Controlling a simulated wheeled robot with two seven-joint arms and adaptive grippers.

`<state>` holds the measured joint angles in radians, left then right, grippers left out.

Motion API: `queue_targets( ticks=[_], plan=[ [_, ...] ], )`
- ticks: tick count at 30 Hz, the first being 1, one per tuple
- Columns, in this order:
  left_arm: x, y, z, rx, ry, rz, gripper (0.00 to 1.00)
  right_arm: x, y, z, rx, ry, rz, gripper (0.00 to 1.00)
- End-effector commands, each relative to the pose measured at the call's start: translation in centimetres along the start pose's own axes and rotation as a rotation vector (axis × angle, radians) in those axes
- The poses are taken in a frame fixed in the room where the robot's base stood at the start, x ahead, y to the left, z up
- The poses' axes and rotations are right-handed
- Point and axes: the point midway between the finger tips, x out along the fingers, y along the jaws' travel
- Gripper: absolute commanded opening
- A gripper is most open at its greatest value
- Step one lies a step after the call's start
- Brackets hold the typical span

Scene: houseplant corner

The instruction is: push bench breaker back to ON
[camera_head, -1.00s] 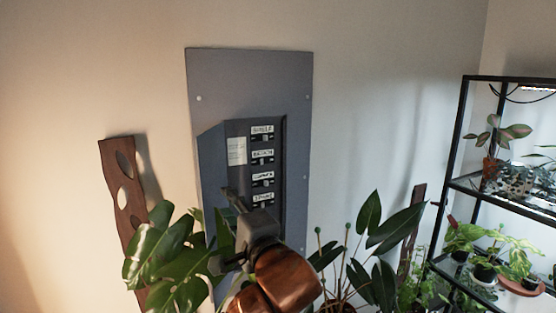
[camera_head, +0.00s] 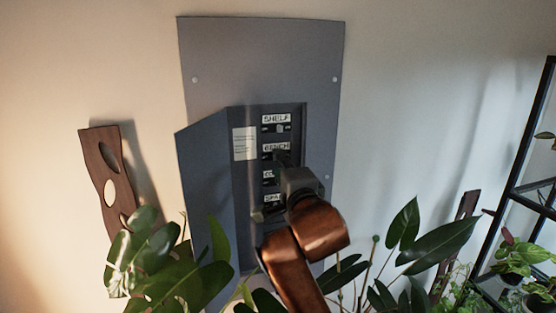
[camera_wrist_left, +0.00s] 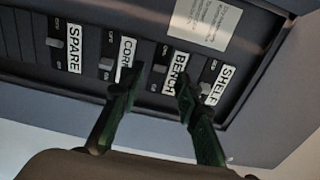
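The bench breaker (camera_head: 276,148) is the second row of the grey breaker panel, under the SHELF breaker (camera_head: 277,125). My left gripper (camera_head: 276,183) is at the panel, covering parts of the lower rows in the head view. In the left wrist view, the gripper (camera_wrist_left: 159,82) is open, its two dark fingers apart. The bench breaker's small lever (camera_wrist_left: 160,68) shows between the fingertips, beside the BENCH label (camera_wrist_left: 176,73). I cannot tell whether a finger touches it or which way it is set. My right gripper is not in view.
Below the bench row are a partly covered breaker and the SPARE breaker (camera_wrist_left: 53,43). The panel's grey door (camera_head: 207,190) stands open on the left. Leafy plants (camera_head: 150,262) stand below, with a wooden board (camera_head: 103,170) left and a black shelf rack (camera_head: 520,175) right.

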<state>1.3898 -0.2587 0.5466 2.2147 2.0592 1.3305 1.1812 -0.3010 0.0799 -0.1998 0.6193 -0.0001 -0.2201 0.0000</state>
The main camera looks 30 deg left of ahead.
Motion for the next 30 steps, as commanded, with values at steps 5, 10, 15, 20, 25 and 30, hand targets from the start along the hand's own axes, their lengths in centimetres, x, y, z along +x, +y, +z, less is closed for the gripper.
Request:
queue_targets(
  ticks=[5, 10, 15, 20, 25, 30],
  plan=[
    [2.2, 0.0, 0.1, 0.002, -0.003, -0.001, 0.30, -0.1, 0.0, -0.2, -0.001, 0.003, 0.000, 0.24],
    [3.0, 0.0, 0.2, 0.000, -0.003, 0.000, 0.30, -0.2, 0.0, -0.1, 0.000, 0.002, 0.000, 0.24],
    [3.0, 0.1, 0.3, 0.000, -0.004, 0.000, 0.30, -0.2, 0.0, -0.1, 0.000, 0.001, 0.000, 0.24],
    [3.0, 0.0, 0.3, 0.000, -0.004, 0.000, 0.23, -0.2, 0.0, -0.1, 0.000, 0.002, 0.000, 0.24],
    [3.0, 0.0, 0.3, 0.001, -0.004, -0.001, 0.11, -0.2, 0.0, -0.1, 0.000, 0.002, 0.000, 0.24],
    [3.0, 0.0, 0.3, 0.001, -0.004, 0.000, 0.00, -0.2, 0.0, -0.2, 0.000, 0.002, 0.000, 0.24]
  ],
)
